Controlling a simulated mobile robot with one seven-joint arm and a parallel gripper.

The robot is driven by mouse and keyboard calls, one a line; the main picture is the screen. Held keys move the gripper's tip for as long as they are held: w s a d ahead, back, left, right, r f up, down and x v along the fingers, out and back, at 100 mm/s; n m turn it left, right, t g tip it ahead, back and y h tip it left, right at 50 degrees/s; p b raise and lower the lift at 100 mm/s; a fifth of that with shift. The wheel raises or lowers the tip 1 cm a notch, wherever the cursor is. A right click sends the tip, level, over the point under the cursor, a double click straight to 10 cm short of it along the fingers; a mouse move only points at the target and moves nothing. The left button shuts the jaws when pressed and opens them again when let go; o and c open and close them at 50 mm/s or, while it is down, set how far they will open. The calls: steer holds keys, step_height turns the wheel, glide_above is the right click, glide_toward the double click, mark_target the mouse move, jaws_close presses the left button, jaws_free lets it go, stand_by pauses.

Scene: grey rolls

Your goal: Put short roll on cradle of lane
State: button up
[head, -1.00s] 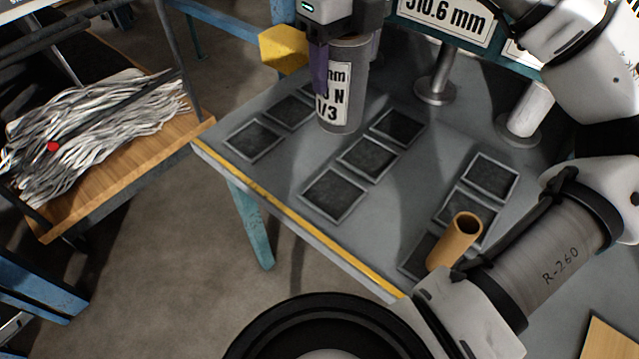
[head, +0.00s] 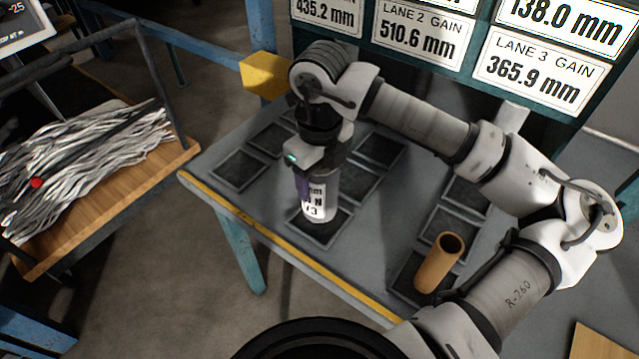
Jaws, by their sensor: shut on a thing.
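A grey roll (head: 328,186) with a white label stands upright in my gripper (head: 311,182), whose purple finger shows against its left side. My gripper is shut on it from above. The roll's lower end is over the front square pad (head: 325,233) of the middle row on the grey table. I cannot tell whether it touches the pad. Other dark pads include one at the front of the left row (head: 240,169) and one in the right row (head: 441,231). Signs behind the table include Lane 2 gain, 510.6 mm (head: 425,37), and Lane 3 gain, 365.9 mm (head: 540,72).
A brown tube (head: 438,265) stands at the front of the right row. A yellow block (head: 265,75) is at the table's back left corner. A wooden cart (head: 120,195) with shredded strips stands left. The table's front edge has a yellow stripe. My arm hides part of the back.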

mark_target(320, 188)
steer(key=shift+f, duration=1.6)
steer(key=shift+f, duration=0.2)
steer(key=o, duration=1.2)
steer(key=shift+c, duration=0.2)
steer(key=shift+r, duration=0.1)
steer(key=shift+r, duration=0.3)
step_height(320, 188, up, 12)
steer(key=shift+f+b, duration=0.15)
steer(key=shift+b, duration=0.5)
